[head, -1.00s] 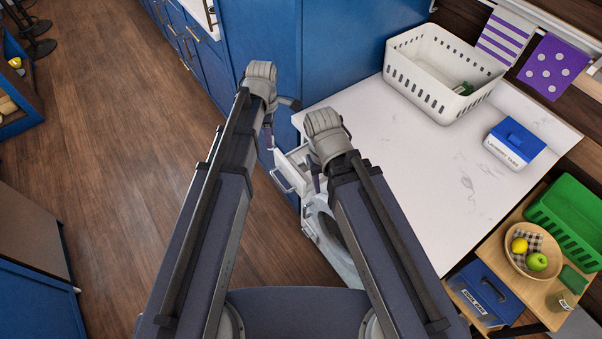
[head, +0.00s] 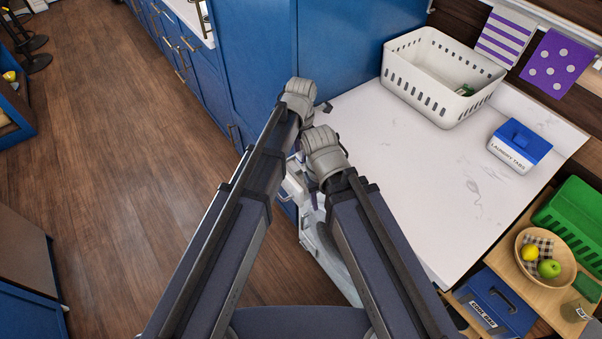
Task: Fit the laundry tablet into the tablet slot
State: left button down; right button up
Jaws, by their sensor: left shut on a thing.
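My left gripper (head: 304,143) is over the open white drawer (head: 293,188) of the washing machine (head: 333,262), close beside my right wrist. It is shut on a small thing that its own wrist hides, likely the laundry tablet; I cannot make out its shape. My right gripper (head: 317,186) points down by the right side of the drawer. Its fingers are mostly hidden under the wrist, so its opening cannot be seen. The tablet slot is hidden by my arms. A white tub with a blue lid marked laundry tabs (head: 519,146) stands on the counter.
The white counter (head: 420,190) is largely clear. A white basket (head: 443,75) stands at its back. A tall blue cabinet (head: 290,45) rises beyond the drawer. At the right are a fruit bowl (head: 523,262), a green crate (head: 577,222) and a blue box (head: 495,303).

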pick_arm(q)
notch_tip(320, 180, down, 5)
jog(key=b, duration=0.3)
jog(key=shift+r, duration=0.2)
jog(key=shift+b, duration=0.3)
notch_tip(320, 180, down, 4)
jog(key=b, duration=0.3)
jog(key=shift+r, duration=0.2)
jog(key=shift+f+b, duration=0.2)
jog(key=shift+b, duration=0.25)
jog(key=c, duration=0.5)
grip_release()
jog(key=shift+r, duration=0.2)
notch_tip(320, 180, up, 12)
jog(key=p, duration=1.2)
